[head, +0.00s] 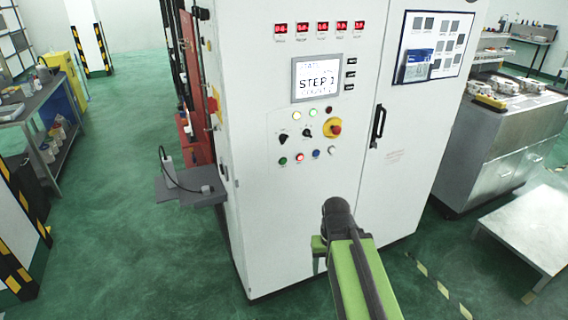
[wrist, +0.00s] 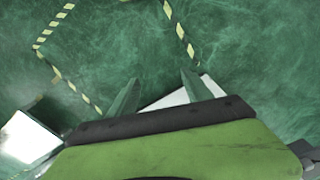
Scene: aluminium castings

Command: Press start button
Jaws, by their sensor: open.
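The white control cabinet (head: 257,210) stands in the middle of the head view. Its bottom row of buttons has a green button (head: 283,161) at the left, then a red one (head: 299,157), a blue one (head: 316,153) and a white one (head: 332,150). The button labels are too small to read, so I cannot tell by text which is start. My green arm is low in front of the cabinet, below the buttons in the picture. My gripper (wrist: 160,78) is open and empty in the wrist view, over the green floor. No button shows there.
A red and yellow emergency-stop knob (head: 333,128) and two black rotary switches sit above the buttons. The screen (head: 317,78) shows "STEP 1". A grey shelf (head: 182,190) juts out at the cabinet's left. A metal bench (head: 490,150) stands at the right. Open floor lies left.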

